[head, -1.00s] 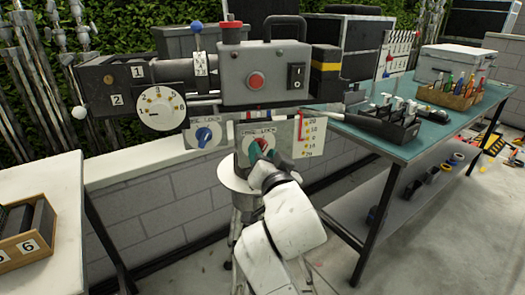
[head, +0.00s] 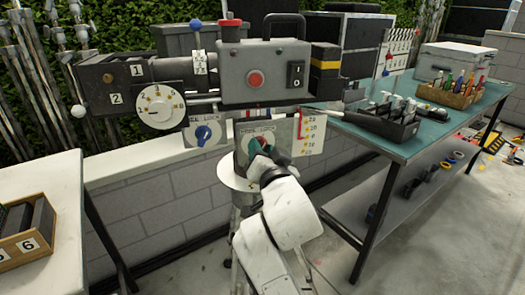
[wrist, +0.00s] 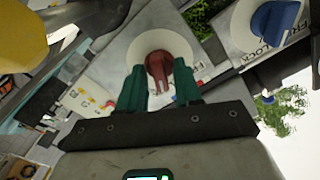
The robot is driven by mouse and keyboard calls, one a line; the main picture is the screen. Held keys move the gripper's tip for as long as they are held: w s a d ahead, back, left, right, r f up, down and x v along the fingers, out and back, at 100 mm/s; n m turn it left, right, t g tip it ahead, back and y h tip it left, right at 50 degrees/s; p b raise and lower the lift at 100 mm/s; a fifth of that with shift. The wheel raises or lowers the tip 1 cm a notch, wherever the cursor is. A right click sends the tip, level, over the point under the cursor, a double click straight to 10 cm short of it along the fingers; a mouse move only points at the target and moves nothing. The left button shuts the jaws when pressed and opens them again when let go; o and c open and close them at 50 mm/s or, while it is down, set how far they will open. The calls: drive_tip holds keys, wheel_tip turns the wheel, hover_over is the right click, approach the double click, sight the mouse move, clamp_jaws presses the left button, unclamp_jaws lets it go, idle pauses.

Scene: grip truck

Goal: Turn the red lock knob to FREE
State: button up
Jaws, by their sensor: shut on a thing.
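The red lock knob (wrist: 170,66) sits on a round pale dial in the wrist view, with its handle reaching down between my green fingertips. My gripper (wrist: 161,84) is shut on it, one finger on each side. The plate's label reads partly as LOCK (head: 262,130). The FREE mark and the knob's exact pointing are hidden or too small to read.
A blue knob (head: 203,133) is on a plate to the left, also labelled LOCK. The grey camera body (head: 265,75) is just above my gripper, and a plate of yellow marks (head: 310,135) hangs at its right. A green-topped table (head: 420,145) stands to the right.

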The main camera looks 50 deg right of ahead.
drive_tip(key=n+p, duration=0.3)
drive_tip(key=n, duration=0.3)
drive_tip(key=shift+r, duration=0.1)
drive_tip(key=n+p, duration=0.3)
drive_tip(key=n, duration=0.2)
drive_tip(key=shift+n, duration=0.6)
drive_tip(key=o, duration=0.7)
drive_tip(key=b+v, duration=0.1)
drive_tip(key=v, duration=1)
drive_tip(key=shift+b, duration=0.35)
